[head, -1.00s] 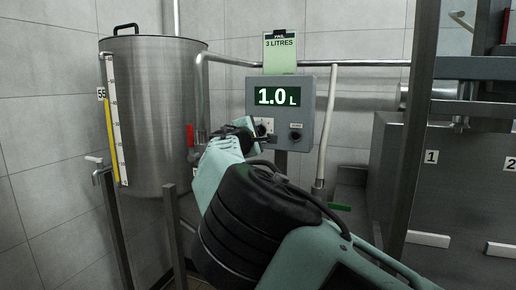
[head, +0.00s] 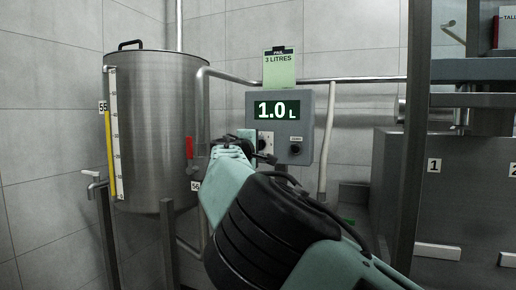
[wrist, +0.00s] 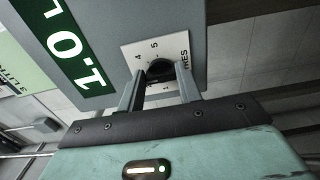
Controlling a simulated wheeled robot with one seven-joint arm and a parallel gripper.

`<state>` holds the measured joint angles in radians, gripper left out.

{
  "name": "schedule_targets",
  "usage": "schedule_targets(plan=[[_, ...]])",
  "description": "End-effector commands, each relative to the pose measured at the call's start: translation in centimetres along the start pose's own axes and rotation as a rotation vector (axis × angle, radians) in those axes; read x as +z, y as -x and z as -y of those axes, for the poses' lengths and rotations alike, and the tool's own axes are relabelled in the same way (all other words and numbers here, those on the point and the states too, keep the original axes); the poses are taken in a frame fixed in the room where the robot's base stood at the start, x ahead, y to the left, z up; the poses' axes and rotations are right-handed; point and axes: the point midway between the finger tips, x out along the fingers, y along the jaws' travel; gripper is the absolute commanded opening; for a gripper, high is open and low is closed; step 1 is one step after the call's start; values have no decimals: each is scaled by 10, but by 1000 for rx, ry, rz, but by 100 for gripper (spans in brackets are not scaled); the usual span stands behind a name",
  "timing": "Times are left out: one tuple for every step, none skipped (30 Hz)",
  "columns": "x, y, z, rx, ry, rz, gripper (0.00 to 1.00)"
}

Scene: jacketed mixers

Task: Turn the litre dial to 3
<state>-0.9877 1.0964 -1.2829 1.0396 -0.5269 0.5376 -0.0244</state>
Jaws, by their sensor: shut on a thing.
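The litre dial (wrist: 160,70) is a dark round knob on a white plate (wrist: 180,48) with printed numbers; 4 and 5 can be read in the wrist view. My gripper (wrist: 161,82) is shut on the dial, one finger on each side. The dial's pointer is hidden, so its setting cannot be read there. In the head view the grey control box (head: 306,128) has a green display (head: 277,111) reading 1.0 L. My arm hides most of the dial there.
A green card (head: 280,68) above the box reads 3 litres. A second dark knob (head: 295,148) sits right of the dial. A steel tank (head: 155,130) with a red-handled valve (head: 189,148) stands left. A grey post (head: 412,150) stands right.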

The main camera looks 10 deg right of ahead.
Motion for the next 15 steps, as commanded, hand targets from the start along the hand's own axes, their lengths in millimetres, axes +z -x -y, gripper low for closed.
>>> schedule_targets(plan=[[1, 0, 2, -3, 1, 3, 12], [1, 0, 2, -3, 1, 3, 12], [1, 0, 2, -3, 1, 4, 12], [1, 0, 2, -3, 1, 4, 40], [1, 0, 2, -3, 1, 4, 48], [1, 0, 2, -2, 1, 3, 56], [1, 0, 2, -2, 1, 3, 56], [1, 0, 2, -2, 1, 3, 56], [0, 0, 1, -2, 1, 2, 56], [0, 0, 1, -2, 2, 2, 56], [0, 0, 1, -1, 2, 2, 56], [0, 0, 1, -1, 1, 2, 56], [0, 0, 1, -1, 2, 2, 56], [0, 0, 1, -1, 2, 1, 56], [0, 1, 1, -1, 2, 1, 56]])
